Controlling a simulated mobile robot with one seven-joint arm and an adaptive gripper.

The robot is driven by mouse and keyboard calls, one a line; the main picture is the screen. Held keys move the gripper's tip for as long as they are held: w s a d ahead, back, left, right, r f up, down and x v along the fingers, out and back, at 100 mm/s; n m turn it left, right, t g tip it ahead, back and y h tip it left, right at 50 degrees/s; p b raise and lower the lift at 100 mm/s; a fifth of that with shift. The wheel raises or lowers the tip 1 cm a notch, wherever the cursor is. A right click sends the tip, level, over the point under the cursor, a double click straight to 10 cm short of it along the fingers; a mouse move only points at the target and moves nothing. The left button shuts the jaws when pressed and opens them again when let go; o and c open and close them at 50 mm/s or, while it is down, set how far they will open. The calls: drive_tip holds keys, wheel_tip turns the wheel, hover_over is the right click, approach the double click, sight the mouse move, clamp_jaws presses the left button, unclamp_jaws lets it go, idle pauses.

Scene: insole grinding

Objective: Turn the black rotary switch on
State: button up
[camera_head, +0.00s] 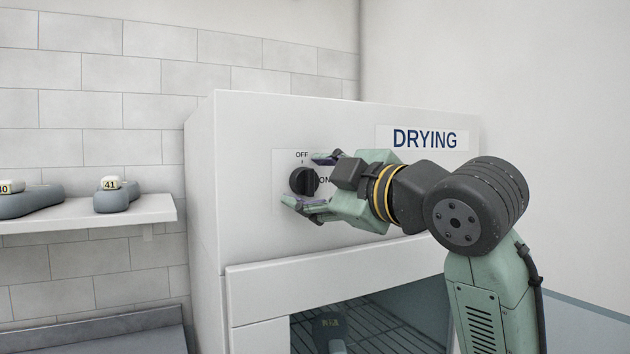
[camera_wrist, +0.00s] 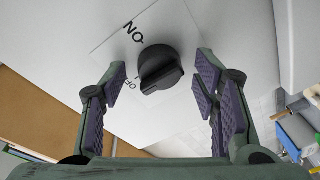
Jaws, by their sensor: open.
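The black rotary switch (camera_head: 302,181) sits on a light square plate on the front of the white drying cabinet, with OFF printed above it and ON to its right. My gripper (camera_head: 307,178) is open in front of it, one finger above and one below. In the wrist view, the switch (camera_wrist: 160,72) lies between the two open fingers (camera_wrist: 161,73), with a visible gap on each side. The ridge of the knob appears lined up toward the OFF mark.
The white cabinet (camera_head: 250,190) carries a DRYING sign (camera_head: 424,139) and has a window with a wire rack below the switch. A wall shelf (camera_head: 110,213) at the left holds grey insole-like pieces with numbered tags. A grey surface (camera_head: 100,325) lies below it.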

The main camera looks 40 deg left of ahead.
drive_tip(key=shift+c, duration=0.5)
drive_tip(key=c, duration=1)
drive_tip(key=shift+c, duration=0.3)
drive_tip(key=shift+m, duration=0.3)
drive_tip(key=m+b, duration=0.1)
drive_tip(key=m, duration=0.2)
drive_tip(key=shift+f+m+y, duration=0.1)
drive_tip(key=shift+m+y, duration=0.2)
drive_tip(key=shift+m, duration=0.1)
drive_tip(key=m+b, duration=0.1)
drive_tip(key=m, duration=0.3)
drive_tip(key=shift+m+t+b, duration=0.4)
drive_tip(key=m+t+b, duration=0.1)
drive_tip(key=m, duration=0.4)
drive_tip(key=shift+s+y, duration=0.1)
drive_tip(key=shift+y, duration=0.2)
drive_tip(key=shift+m+t+b, duration=0.4)
drive_tip(key=shift+m+t, duration=0.2)
drive_tip(key=shift+m, duration=2.1)
